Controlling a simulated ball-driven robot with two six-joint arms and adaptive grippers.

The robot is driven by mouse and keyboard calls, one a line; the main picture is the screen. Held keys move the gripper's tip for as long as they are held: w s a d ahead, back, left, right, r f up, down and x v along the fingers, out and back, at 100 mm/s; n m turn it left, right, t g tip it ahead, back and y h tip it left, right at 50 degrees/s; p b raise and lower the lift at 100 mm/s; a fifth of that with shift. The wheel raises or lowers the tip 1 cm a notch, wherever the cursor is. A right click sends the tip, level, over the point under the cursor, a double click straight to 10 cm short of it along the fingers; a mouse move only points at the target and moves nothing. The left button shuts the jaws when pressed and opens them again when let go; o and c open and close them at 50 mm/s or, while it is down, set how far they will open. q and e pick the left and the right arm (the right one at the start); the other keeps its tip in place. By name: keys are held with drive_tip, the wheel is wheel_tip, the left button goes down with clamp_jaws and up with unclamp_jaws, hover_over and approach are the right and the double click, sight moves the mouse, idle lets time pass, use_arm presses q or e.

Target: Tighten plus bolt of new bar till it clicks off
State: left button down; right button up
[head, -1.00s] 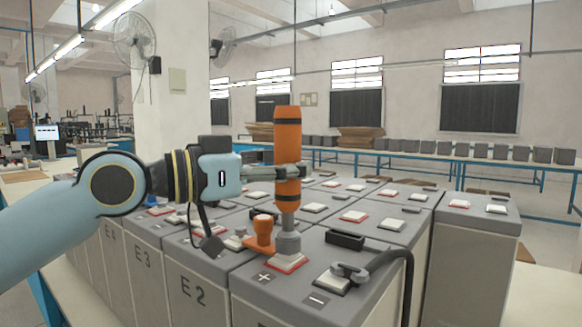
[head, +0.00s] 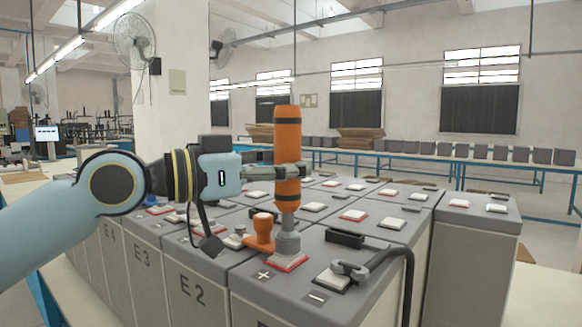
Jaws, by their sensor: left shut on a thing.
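My left gripper (head: 284,171) is shut around an upright orange-and-black torque tool (head: 287,135). The tool's grey socket end (head: 287,242) sits down on the red-edged plus terminal (head: 284,263) of the front battery (head: 330,245); the socket hides the bolt. An orange bar piece with a round knob (head: 262,232) stands just left of the socket and seems to run to the same terminal. A plus mark (head: 263,275) is on the battery top in front of it. My right gripper is not in view.
A black cable with a grey clamp (head: 352,270) is on the front battery's minus terminal and hangs over its right side. A black handle (head: 345,238) lies behind. Battery E2 (head: 192,293) and several others stand close on the left and behind.

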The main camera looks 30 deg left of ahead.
use_arm(q)
drive_tip(key=shift+f+b, duration=0.25)
drive_tip(key=shift+b, duration=0.15)
idle(1.0)
drive_tip(key=shift+f, duration=0.2)
idle(1.5)
